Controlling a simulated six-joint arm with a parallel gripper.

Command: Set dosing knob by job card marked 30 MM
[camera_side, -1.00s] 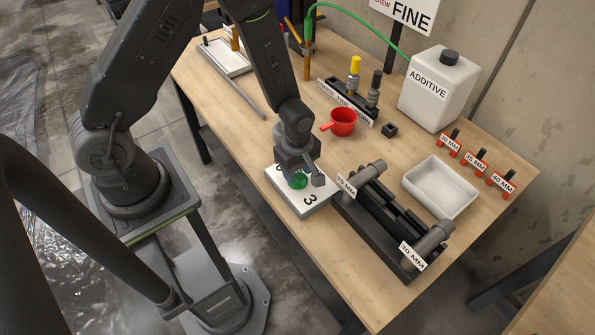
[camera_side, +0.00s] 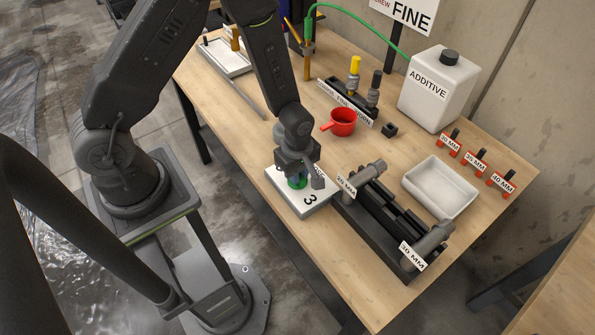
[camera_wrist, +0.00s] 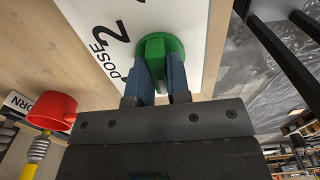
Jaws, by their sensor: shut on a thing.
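The dosing knob is green and sits on a white dial plate (camera_side: 290,201) near the table's front edge. In the wrist view the green knob (camera_wrist: 172,57) lies between two blue-grey fingers. My gripper (camera_side: 299,180) is over the plate and shut on the knob's raised grip. A dark rack (camera_side: 375,223) right of the plate carries grey cylinders, one labelled 30 MM (camera_side: 412,256).
A red cup (camera_side: 342,122) stands behind the plate. A white tray (camera_side: 440,187), a white ADDITIVE jug (camera_side: 438,88) and small red-based pieces with millimetre labels (camera_side: 475,161) stand at the right. A nozzle holder (camera_side: 350,99) stands behind the cup.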

